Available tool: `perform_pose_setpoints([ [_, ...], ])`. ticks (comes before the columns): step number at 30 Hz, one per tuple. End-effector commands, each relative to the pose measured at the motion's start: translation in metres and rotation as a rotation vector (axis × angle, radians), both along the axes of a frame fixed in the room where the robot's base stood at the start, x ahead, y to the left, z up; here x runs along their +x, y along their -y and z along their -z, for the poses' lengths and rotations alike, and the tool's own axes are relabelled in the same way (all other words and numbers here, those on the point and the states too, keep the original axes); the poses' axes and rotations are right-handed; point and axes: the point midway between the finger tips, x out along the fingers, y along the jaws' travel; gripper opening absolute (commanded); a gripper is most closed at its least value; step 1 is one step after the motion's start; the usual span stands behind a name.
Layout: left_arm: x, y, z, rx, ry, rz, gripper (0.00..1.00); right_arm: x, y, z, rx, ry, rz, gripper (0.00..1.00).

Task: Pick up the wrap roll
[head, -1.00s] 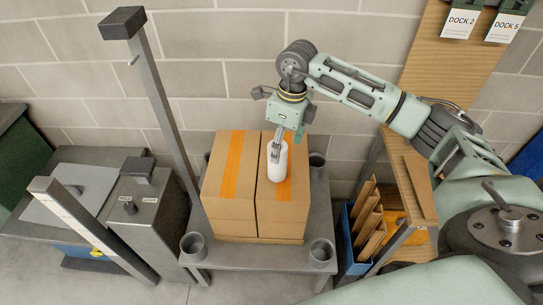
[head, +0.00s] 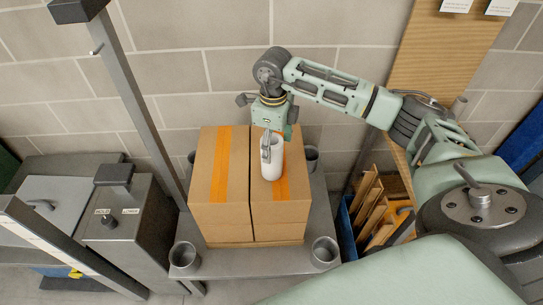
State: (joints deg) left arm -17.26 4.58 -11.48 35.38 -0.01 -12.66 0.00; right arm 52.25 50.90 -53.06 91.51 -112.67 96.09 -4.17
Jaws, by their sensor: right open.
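The wrap roll (head: 271,160) is a white upright cylinder. It stands on top of the right-hand cardboard box (head: 280,212), over its orange tape strip. My right gripper (head: 266,150) points down at the roll from above. Its fingers are open at the roll's upper end, and one finger shows in front of the white side. The other finger is hidden, so I cannot tell whether the fingers touch the roll. My left gripper is not in view.
The boxes sit on a grey table with cup-like corner posts (head: 325,252). A grey machine with a hinged lid (head: 47,200) stands at the left, beside a tall metal post (head: 140,100). A blue bin of folded cardboard (head: 348,232) is at the right. A block wall is behind.

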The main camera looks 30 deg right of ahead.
Motion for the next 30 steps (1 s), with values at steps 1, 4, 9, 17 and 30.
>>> perform_pose_setpoints([
  [1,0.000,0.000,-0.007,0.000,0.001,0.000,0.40,-0.001,-0.001,0.004,0.000,-0.004,0.000,0.66],
  [4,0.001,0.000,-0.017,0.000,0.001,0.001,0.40,0.001,-0.003,0.020,0.001,-0.006,0.001,0.66],
  [9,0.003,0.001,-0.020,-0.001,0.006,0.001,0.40,0.002,-0.003,0.042,0.000,-0.001,0.001,0.66],
  [17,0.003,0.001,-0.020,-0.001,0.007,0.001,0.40,0.002,-0.003,0.046,0.000,0.001,0.000,0.66],
  [30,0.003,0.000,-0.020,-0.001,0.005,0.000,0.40,0.002,-0.003,0.046,0.001,0.001,0.000,0.29],
])
